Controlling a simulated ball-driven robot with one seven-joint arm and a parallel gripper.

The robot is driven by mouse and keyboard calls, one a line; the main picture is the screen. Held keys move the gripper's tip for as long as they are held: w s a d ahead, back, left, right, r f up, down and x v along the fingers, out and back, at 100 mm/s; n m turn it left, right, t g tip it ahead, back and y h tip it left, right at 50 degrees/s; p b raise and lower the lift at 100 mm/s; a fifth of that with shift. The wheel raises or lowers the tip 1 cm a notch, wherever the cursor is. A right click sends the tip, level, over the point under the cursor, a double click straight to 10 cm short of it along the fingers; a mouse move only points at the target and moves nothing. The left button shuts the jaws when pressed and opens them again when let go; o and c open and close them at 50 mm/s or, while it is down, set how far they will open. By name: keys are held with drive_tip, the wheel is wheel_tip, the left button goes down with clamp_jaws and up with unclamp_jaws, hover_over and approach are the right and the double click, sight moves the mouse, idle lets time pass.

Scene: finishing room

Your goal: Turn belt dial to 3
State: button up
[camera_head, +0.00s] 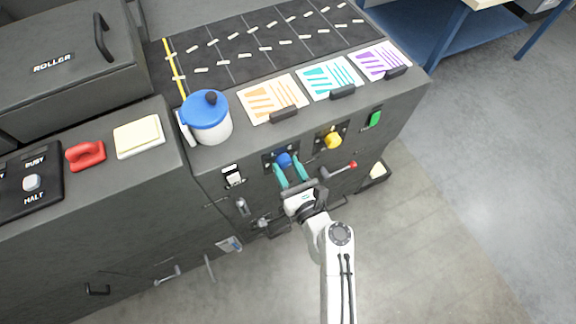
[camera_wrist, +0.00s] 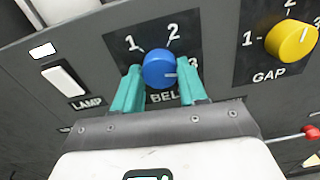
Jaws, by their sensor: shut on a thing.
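The blue belt dial (camera_wrist: 159,66) sits on a black plate with the figures 1, 2 and 3 and the word BELT, partly covered. Its white pointer mark points right, toward the 3, which the right finger partly hides. My gripper (camera_wrist: 160,74) has its two teal fingers shut on the dial, one on each side. In the head view, the blue dial (camera_head: 284,159) is on the front panel of the machine, with my gripper (camera_head: 287,168) reaching it from below.
The yellow GAP dial (camera_wrist: 291,40) is to the right. A LAMP rocker switch (camera_wrist: 63,80) is to the left. A red-tipped lever (camera_head: 352,165) sticks out close to the right of my gripper. A blue-lidded pot (camera_head: 207,118) and cards stand on top.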

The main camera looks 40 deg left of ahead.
drive_tip(key=shift+f+m, duration=0.15)
drive_tip(key=shift+m, duration=0.25)
drive_tip(key=o, duration=1.1)
drive_tip(key=shift+c, duration=0.2)
drive_tip(key=v, duration=1)
drive_tip(key=shift+s+d, duration=0.15)
drive_tip(key=shift+d, duration=0.25)
